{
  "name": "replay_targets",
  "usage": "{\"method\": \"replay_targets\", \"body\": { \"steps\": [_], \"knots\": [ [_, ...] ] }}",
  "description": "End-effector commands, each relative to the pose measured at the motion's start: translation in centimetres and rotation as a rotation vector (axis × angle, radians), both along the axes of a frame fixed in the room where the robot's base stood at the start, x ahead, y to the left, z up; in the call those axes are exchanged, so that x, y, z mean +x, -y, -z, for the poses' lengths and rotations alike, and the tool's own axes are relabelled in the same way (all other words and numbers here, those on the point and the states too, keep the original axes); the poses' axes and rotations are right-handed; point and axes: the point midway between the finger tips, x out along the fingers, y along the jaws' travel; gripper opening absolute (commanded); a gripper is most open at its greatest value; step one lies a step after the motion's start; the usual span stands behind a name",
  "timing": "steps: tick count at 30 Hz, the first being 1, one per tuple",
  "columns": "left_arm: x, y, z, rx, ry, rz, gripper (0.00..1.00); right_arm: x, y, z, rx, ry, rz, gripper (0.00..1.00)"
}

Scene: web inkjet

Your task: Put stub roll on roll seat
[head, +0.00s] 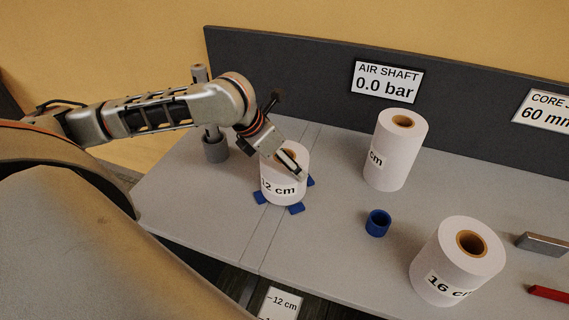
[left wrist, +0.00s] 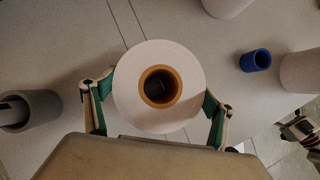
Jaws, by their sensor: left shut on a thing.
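A white paper roll (head: 281,187) labelled "12 cm" stands upright on the grey table at left centre. Several small blue pads (head: 296,209) show around its base; whether its underside touches the table is hidden. My left gripper (head: 289,160) reaches over it from above. In the left wrist view the roll (left wrist: 188,65) with its brown core lies between the two fingers (left wrist: 158,100), which are shut on its sides.
Two larger white rolls stand to the right, one at the back (head: 397,158) and one labelled "16 cm" in front (head: 450,275). A blue ring (head: 377,223) sits between them. A dark panel (head: 300,68) bounds the table's back.

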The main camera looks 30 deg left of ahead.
Motion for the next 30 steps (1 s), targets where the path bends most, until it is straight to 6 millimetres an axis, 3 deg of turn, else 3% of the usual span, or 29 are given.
{"method": "replay_targets", "body": {
  "steps": [1, 3, 10, 11, 12, 23, 30],
  "knots": [
    [0.1, 0.0, 0.5, 0.000, 0.002, -0.001, 0.42, 0.1, 0.0, 0.1, 0.001, 0.003, 0.000, 1.00],
    [0.0, 0.0, 1.0, 0.000, 0.001, 0.000, 0.30, 0.2, -0.1, -0.1, 0.002, 0.007, 0.000, 1.00],
    [-0.2, 0.0, 1.4, 0.002, -0.007, 0.001, 0.30, 0.3, 0.0, -0.3, 0.002, 0.011, 0.000, 1.00],
    [-0.3, 0.0, 1.5, 0.003, -0.012, 0.001, 0.92, 0.3, 0.0, -0.3, 0.002, 0.011, 0.000, 1.00],
    [-0.3, 0.0, 1.5, 0.002, -0.011, 0.001, 1.00, 0.3, 0.0, -0.3, 0.001, 0.011, 0.001, 1.00],
    [-0.3, -0.2, 0.6, 0.002, 0.000, 0.000, 1.00, 0.2, 0.2, 0.0, -0.002, 0.003, 0.001, 1.00],
    [-2.0, -0.9, -3.0, 0.004, 0.004, -0.001, 1.00, 0.1, 0.3, -0.4, -0.005, 0.000, 0.002, 1.00]
  ]
}}
